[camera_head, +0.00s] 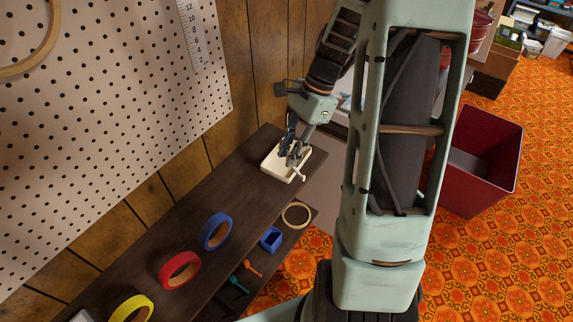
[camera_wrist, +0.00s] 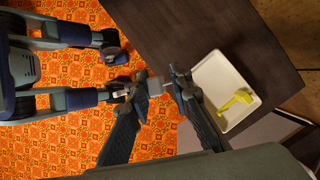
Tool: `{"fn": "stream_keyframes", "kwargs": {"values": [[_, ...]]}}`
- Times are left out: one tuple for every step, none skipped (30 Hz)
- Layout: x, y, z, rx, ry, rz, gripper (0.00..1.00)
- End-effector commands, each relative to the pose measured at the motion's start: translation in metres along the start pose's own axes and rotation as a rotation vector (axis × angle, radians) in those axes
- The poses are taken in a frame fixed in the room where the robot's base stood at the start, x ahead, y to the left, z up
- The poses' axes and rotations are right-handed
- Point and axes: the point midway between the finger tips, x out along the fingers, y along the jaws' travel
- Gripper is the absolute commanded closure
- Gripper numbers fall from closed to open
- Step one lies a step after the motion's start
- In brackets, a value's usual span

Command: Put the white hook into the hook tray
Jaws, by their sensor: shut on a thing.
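The white hook (camera_head: 300,175) is in my gripper (camera_head: 294,160), jutting out below the fingertips at the tray's front edge in the head view. In the wrist view my gripper (camera_wrist: 160,85) is shut on the hook, which is small and partly hidden by the fingers. The hook tray is a shallow cream tray (camera_head: 268,166) at the far end of the dark table. The wrist view shows the tray (camera_wrist: 213,75) to the right of the fingertips, with a yellow hook (camera_wrist: 237,101) lying in it.
Blue tape (camera_head: 215,232), red tape (camera_head: 180,270) and yellow tape (camera_head: 132,309) stand along the table. A lower shelf holds a wooden ring (camera_head: 296,215), a blue box (camera_head: 271,239) and an orange tool (camera_head: 252,268). A pegboard (camera_head: 110,110) is at left, a red bin (camera_head: 485,160) at right.

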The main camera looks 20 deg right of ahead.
Motion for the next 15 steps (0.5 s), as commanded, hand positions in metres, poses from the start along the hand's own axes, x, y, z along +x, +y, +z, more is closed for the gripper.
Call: {"fn": "stream_keyframes", "kwargs": {"values": [[-0.001,0.006,-0.009,0.14,0.001,-0.059,0.95],[-0.003,0.008,-0.013,0.224,-0.001,-0.092,0.95],[-0.006,0.011,-0.018,0.332,-0.003,-0.137,0.95],[-0.009,0.013,-0.023,0.409,-0.004,-0.17,0.95],[-0.011,0.015,-0.026,0.483,-0.006,-0.2,0.95],[-0.014,0.018,-0.032,0.58,-0.008,-0.24,0.95],[-0.016,0.02,-0.035,0.649,-0.009,-0.268,0.95],[-0.018,0.022,-0.039,0.715,-0.011,-0.295,0.95],[-0.021,0.025,-0.043,0.799,-0.013,-0.329,0.95],[-0.023,0.027,-0.047,0.857,-0.013,-0.354,0.95],[-0.025,0.029,-0.05,0.914,-0.015,-0.376,0.95],[-0.027,0.032,-0.054,0.985,-0.017,-0.406,0.95],[-0.029,0.034,-0.057,1.033,-0.017,-0.425,0.95],[-0.03,0.036,-0.06,1.079,-0.019,-0.444,0.95],[-0.032,0.039,-0.063,1.131,-0.02,-0.465,0.95]]}}
